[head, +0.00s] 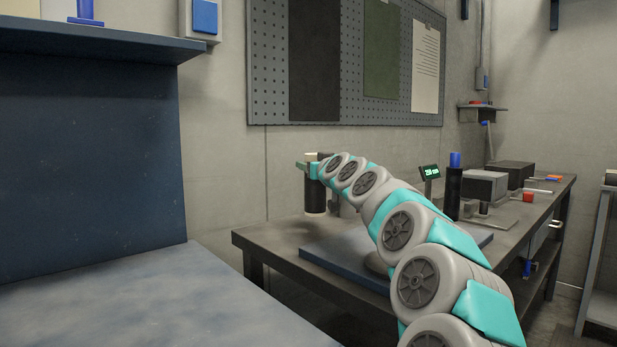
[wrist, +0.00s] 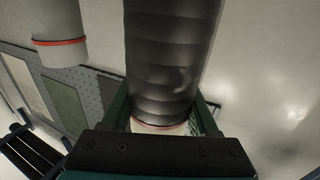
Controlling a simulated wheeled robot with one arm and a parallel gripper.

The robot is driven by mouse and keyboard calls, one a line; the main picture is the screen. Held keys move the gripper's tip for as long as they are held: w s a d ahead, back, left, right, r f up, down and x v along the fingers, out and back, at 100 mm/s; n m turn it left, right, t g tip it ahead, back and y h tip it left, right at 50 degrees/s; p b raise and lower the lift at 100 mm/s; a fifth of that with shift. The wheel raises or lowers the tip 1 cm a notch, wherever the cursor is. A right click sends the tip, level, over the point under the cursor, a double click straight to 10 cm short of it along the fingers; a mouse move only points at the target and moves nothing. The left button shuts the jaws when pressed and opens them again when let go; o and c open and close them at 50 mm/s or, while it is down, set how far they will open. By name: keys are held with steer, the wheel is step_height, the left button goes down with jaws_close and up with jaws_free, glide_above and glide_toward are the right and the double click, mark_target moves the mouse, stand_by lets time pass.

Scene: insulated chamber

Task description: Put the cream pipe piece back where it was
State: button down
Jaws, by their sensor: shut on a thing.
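My gripper (head: 312,170) is shut on the cream pipe piece, at the end of my outstretched arm. The piece is upright in the head view, with a short cream top (head: 315,156) and a dark sleeve (head: 316,200) below. In the wrist view my gripper (wrist: 163,114) has a finger on each side of the dark ribbed sleeve (wrist: 165,60). A cream end with a thin red ring (wrist: 155,127) shows close to the palm. The piece is above the dark workbench (head: 268,236); whether its lower end touches anything is unclear.
A pale pipe end with a red ring (wrist: 58,40) hangs at the wrist view's upper left. A blue mat (head: 345,270) lies on the bench. Right of my arm stand a green display (head: 430,172), a blue-topped dark cylinder (head: 454,188) and grey boxes (head: 484,184). A blue cabinet (head: 90,165) blocks the left.

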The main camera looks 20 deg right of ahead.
mark_target(317, 182)
steer(key=shift+w+a+f, duration=0.1)
steer(key=shift+w+f, duration=0.1)
steer(key=shift+f, duration=0.4)
steer(key=shift+w+a+f, duration=0.1)
steer(key=shift+w+f, duration=0.1)
steer(key=shift+f, duration=0.45)
steer(key=shift+w+a+f, duration=0.1)
steer(key=shift+w+f, duration=0.1)
steer(key=shift+f, duration=0.6)
steer(key=shift+c, duration=0.8)
jaws_free()
steer(key=shift+s+d+r, duration=0.1)
steer(key=shift+r, duration=0.1)
steer(key=s+b, duration=0.1)
steer(key=s, duration=1)
steer(key=shift+s, duration=0.4)
